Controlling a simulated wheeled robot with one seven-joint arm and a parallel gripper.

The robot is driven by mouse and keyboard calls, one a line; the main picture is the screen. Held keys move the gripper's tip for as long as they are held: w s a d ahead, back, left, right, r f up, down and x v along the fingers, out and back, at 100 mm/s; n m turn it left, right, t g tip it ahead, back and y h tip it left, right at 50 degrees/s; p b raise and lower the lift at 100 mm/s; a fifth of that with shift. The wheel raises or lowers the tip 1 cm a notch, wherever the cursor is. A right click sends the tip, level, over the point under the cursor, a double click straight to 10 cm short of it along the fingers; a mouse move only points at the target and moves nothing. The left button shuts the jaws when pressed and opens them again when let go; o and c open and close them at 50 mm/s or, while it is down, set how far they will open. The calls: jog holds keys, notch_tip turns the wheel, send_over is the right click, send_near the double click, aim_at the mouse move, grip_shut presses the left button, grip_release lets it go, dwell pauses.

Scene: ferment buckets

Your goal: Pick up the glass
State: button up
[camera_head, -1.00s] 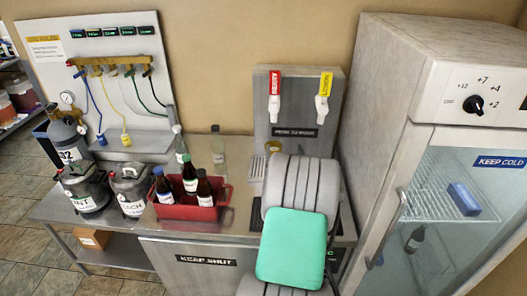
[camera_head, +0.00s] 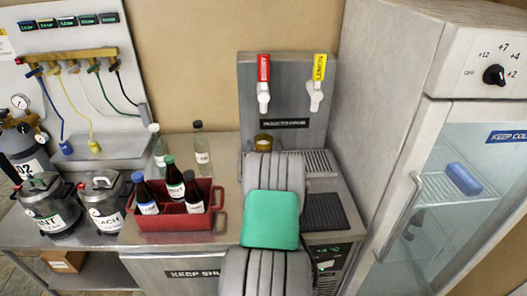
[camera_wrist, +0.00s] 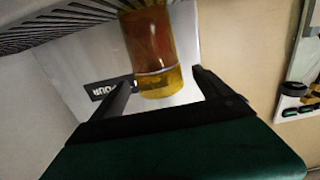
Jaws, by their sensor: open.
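The glass (camera_head: 263,142) is an amber, see-through tumbler under the red-labelled tap, at the left of the drip grate. Its lower part is hidden by my arm in the head view. In the wrist view the glass (camera_wrist: 153,50) appears upside down, amber-brown with a clearer yellow band near its rim. My gripper (camera_wrist: 164,77) is open, its two dark fingers apart on either side of the glass's rim end in the picture. No contact is visible, and I cannot tell how deep the glass sits between the fingers. The fingers are hidden in the head view.
The tap tower (camera_head: 290,105) stands behind the glass, with a yellow-labelled tap (camera_head: 316,92) to the right. A red crate (camera_head: 174,218) of bottles and a clear bottle (camera_head: 202,150) stand left. A fridge (camera_head: 440,170) closes off the right side.

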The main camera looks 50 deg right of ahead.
jog(key=x, duration=0.2)
jog(key=shift+w+d, duration=0.25)
jog(key=shift+d, duration=0.05)
grip_shut()
jog(key=shift+r, duration=0.1)
dwell(0.7)
